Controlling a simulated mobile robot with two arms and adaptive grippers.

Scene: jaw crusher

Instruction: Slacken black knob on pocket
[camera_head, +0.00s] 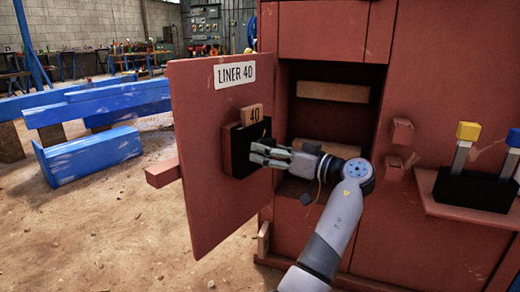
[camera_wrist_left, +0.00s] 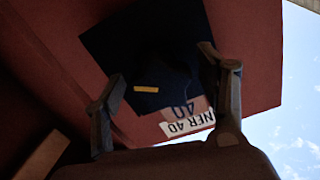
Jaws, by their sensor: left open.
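The open red door (camera_head: 205,150) carries a black pocket (camera_head: 247,145) on its inner face, with a wooden block marked 40 (camera_head: 253,114) standing up from it. My left gripper (camera_head: 262,153) is open at the pocket's front, its fingers pointing at it. In the left wrist view the dark pocket (camera_wrist_left: 125,45) fills the upper middle, beyond and between the open fingers (camera_wrist_left: 168,85). A small yellow mark (camera_wrist_left: 146,89) shows on it. The black knob cannot be made out against the dark pocket. Whether the fingers touch anything is unclear. My right gripper is not in view.
The red cabinet (camera_head: 440,240) stands open behind my gripper, with wooden bars (camera_head: 333,91) inside. A shelf at right has a black holder (camera_head: 470,188) with yellow- and blue-topped pieces. Blue beams (camera_head: 90,155) lie at left.

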